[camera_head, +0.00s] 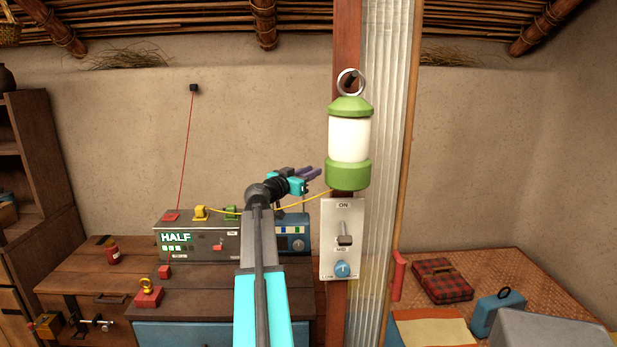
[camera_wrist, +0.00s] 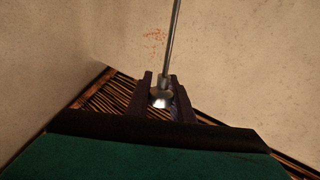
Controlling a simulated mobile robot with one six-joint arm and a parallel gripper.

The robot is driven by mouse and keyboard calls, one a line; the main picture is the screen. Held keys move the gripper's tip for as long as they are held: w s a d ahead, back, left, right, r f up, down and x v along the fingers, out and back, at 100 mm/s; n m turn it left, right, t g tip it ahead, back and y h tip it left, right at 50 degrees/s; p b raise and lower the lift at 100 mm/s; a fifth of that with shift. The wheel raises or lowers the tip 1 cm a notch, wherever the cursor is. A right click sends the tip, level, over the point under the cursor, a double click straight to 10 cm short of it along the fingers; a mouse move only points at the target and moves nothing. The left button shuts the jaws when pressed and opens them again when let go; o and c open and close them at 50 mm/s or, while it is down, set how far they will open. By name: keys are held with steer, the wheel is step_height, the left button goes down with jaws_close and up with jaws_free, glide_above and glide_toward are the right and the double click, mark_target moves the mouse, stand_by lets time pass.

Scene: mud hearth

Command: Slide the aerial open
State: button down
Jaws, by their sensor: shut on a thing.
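The aerial (camera_wrist: 172,45) is a thin metal rod with a wider silvery tip, seen in the wrist view. My gripper (camera_wrist: 162,92) has its dark purple fingers on either side of that tip and is shut on it. In the head view my gripper (camera_head: 312,172) is raised above a blue radio-like box (camera_head: 297,243) with a dial, just left of the hanging lantern. My arm hides part of the box, and the aerial is hard to make out there.
A green and white lantern (camera_head: 349,140) hangs on the post close to my gripper. A switch panel (camera_head: 342,268) is below it. Open wall lies behind.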

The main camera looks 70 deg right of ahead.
steer(key=shift+r, duration=0.2)
steer(key=c, duration=1.5)
jaws_free()
steer(key=shift+s+a+r, duration=0.1)
steer(key=shift+s, duration=0.05)
steer(key=shift+c, duration=0.2)
steer(key=b+v, duration=0.2)
steer(key=v, duration=1.1)
steer(key=shift+a+b, duration=0.3)
steer(key=shift+b, duration=0.1)
